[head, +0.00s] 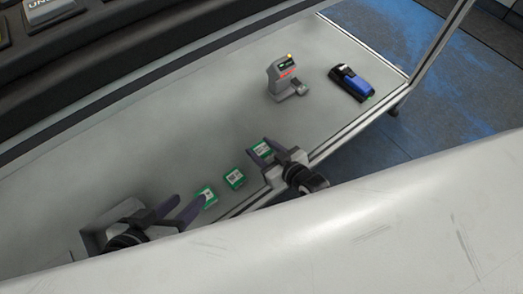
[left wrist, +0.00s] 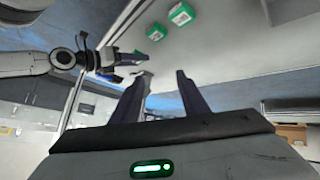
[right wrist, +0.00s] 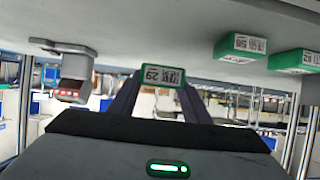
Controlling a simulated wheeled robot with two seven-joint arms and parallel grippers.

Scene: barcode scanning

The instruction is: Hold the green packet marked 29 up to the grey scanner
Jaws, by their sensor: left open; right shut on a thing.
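The green packet marked 29 (right wrist: 162,76) is between the fingers of my right gripper (right wrist: 155,92), which is shut on it. Its label faces the right wrist camera, upside down. In the head view this packet (head: 262,149) is near the table's front edge; whether it touches the table is unclear. The grey scanner (head: 285,78) stands upright further back, apart from the packet. It also shows in the right wrist view (right wrist: 72,72). My left gripper (head: 178,211) is open and empty, close to a green packet (head: 207,195) at the left.
Another green packet (head: 234,178) lies between the left one and my right gripper. A blue and black device (head: 352,82) lies right of the scanner, near the table's right end. The grey table (head: 190,130) is bare between the packets and the scanner.

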